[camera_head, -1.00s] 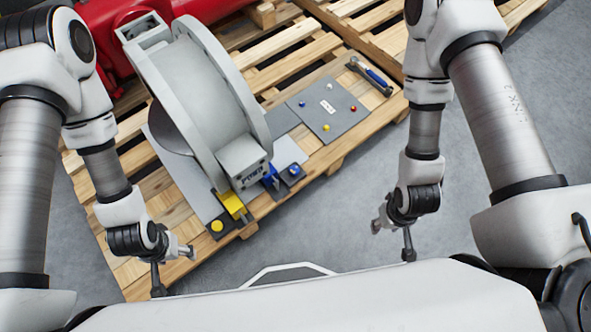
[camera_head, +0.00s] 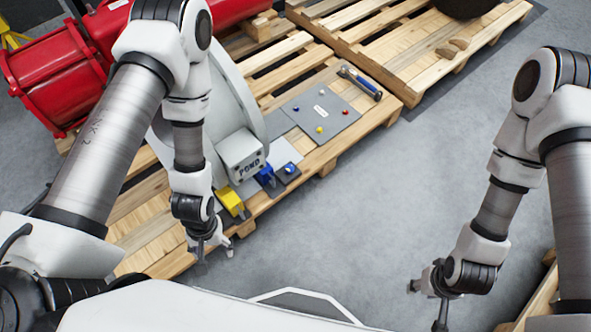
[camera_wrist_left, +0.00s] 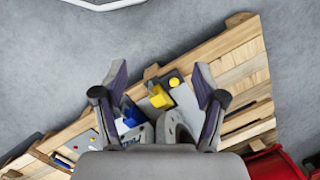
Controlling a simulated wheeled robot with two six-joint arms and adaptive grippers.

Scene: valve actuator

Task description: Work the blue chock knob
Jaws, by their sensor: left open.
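The blue knob (camera_head: 290,168) sits on a small dark block at the pallet's front edge. The blue chock (camera_head: 265,175) stands just left of it, by the grey valve actuator (camera_head: 240,150) marked POND. My left gripper (camera_head: 212,252) is open and empty, in front of the pallet edge, below and left of the blue parts and apart from them. In the left wrist view its spread fingers (camera_wrist_left: 160,80) frame the yellow chock (camera_wrist_left: 159,97), with the blue chock (camera_wrist_left: 130,114) near the left finger. My right gripper (camera_head: 427,304) looks open and empty over the floor at right.
The yellow chock (camera_head: 230,200) stands left of the blue one. A grey plate (camera_head: 320,110) with small coloured knobs and a blue-handled tool (camera_head: 361,83) lie further right on the pallet (camera_head: 140,225). Red machinery (camera_head: 60,75) is at left. Floor between my arms is clear.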

